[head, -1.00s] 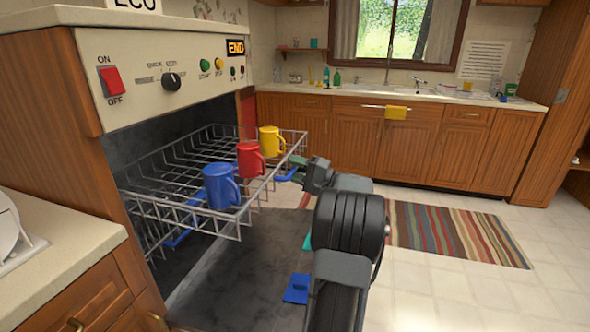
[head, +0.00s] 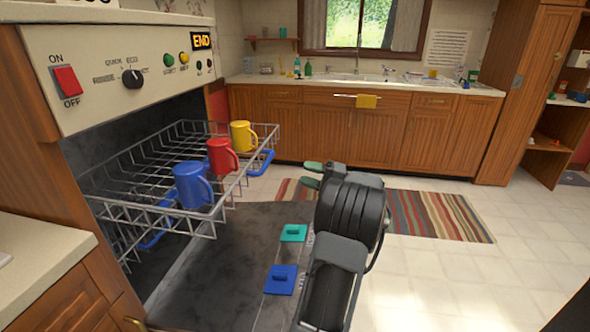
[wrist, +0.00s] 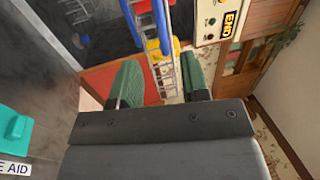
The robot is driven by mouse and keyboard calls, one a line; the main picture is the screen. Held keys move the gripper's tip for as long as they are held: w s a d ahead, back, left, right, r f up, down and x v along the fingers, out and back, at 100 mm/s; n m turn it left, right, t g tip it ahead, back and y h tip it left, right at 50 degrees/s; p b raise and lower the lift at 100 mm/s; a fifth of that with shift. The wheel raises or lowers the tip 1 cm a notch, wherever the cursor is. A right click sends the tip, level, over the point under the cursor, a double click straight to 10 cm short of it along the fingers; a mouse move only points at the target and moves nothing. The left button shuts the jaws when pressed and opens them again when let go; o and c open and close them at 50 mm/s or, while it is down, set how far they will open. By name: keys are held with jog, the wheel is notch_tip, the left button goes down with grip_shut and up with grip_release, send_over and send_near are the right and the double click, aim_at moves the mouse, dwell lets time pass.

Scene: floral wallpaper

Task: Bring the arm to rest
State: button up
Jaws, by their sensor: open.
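My gripper (head: 313,175) is open and empty, to the right of the dishwasher rack and apart from it. Its two green fingertips also show in the wrist view (wrist: 158,85), with a gap between them. The pulled-out rack (head: 205,224) holds a blue mug (head: 190,186), a red mug (head: 221,156) and a yellow mug (head: 242,136) in a row along its right side. My arm is folded in the middle of the head view, above the lowered dishwasher door (head: 225,275).
A teal piece (head: 293,233) and a blue piece (head: 281,280) lie on the lowered door. A striped rug (head: 440,215) covers the floor behind my arm. The sink counter (head: 400,95) runs along the back wall. The tiled floor (head: 440,280) on the right is clear.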

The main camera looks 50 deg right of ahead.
jog(key=shift+s+d+f, duration=0.1)
jog(key=shift+s+d, duration=0.15)
jog(key=shift+s, duration=0.3)
jog(key=shift+s, duration=0.1)
